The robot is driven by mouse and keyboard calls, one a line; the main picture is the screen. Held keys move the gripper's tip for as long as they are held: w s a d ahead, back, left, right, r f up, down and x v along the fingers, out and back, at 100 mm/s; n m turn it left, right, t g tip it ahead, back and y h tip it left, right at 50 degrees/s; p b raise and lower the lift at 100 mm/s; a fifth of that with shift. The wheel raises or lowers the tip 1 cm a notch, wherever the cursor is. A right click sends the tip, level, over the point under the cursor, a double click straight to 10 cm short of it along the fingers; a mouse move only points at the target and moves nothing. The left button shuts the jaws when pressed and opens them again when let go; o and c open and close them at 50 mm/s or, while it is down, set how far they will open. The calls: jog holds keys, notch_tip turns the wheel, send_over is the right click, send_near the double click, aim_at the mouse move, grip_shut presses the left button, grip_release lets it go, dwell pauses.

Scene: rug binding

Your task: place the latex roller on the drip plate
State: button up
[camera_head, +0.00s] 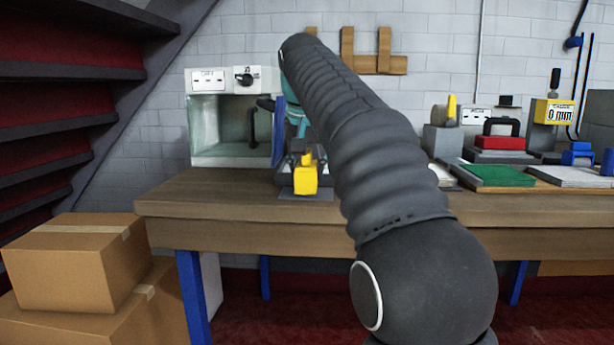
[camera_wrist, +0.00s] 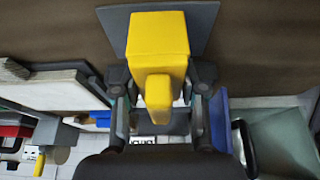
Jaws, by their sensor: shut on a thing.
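My gripper (camera_wrist: 160,92) is shut on a yellow, blocky thing, which I take to be the latex roller (camera_wrist: 157,40). In the head view the roller (camera_head: 305,180) hangs below my gripper (camera_head: 303,160) at the left part of the bench. A dark grey square plate, which I take to be the drip plate (camera_wrist: 204,22), lies flat on the bench behind the roller in the wrist view. In the head view the plate (camera_head: 322,196) shows just under the roller. I cannot tell whether they touch. The roller's far side is hidden.
A white-framed open cabinet (camera_head: 222,163) stands left of the plate, with a blue panel (camera_head: 279,130) beside it. At the right are a grey block (camera_head: 443,140) bearing a yellow-handled tool, a red case (camera_head: 500,142) and a green pad (camera_head: 505,175). The front bench strip (camera_head: 210,200) is clear.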

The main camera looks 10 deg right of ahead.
jog(key=shift+f, duration=0.15)
jog(key=o, duration=1.1)
jog(key=p+v, duration=0.5)
jog(key=v, duration=0.7)
jog(key=s+f+n, duration=0.1)
jog(key=s+f, duration=0.8)
jog(key=f, duration=0.2)
jog(key=s+f+n+t+y, duration=0.1)
jog(key=s+f, duration=0.8)
jog(key=f, duration=0.2)
jog(key=s+d+f+n, duration=0.1)
jog(key=s+f, duration=0.8)
jog(key=f, duration=0.2)
jog(key=shift+s+f+n, duration=0.1)
jog(key=shift+s+n, duration=0.2)
